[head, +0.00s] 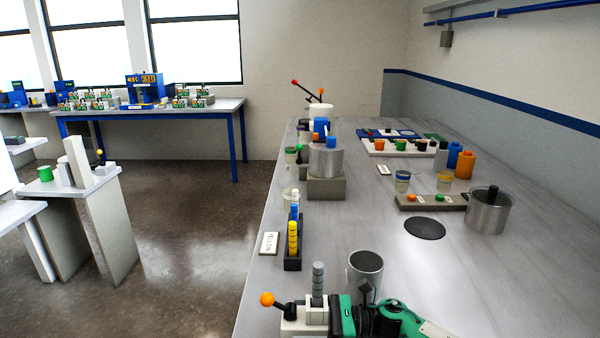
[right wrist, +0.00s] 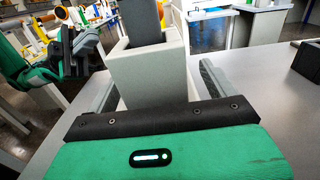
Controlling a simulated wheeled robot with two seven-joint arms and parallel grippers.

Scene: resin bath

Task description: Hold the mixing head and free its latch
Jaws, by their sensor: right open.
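The pale block that I take for the mixing head (head: 303,318) stands at the bottom edge of the head view, with a grey ribbed post (head: 318,283) rising from it. A dark lever with an orange ball (head: 267,299), seemingly its latch, leans out to the left. My right gripper (right wrist: 155,78) is open, its two fingers on either side of the block in the right wrist view; contact cannot be told. The ball shows small behind the post there. My left gripper (right wrist: 75,50) appears at the left of that view, green and black; its jaws are unclear.
A grey metal cup (head: 365,270) stands close behind my right wrist. A steel pot (head: 489,212) and a dark disc (head: 425,229) are to the right. The counter's middle is bare.

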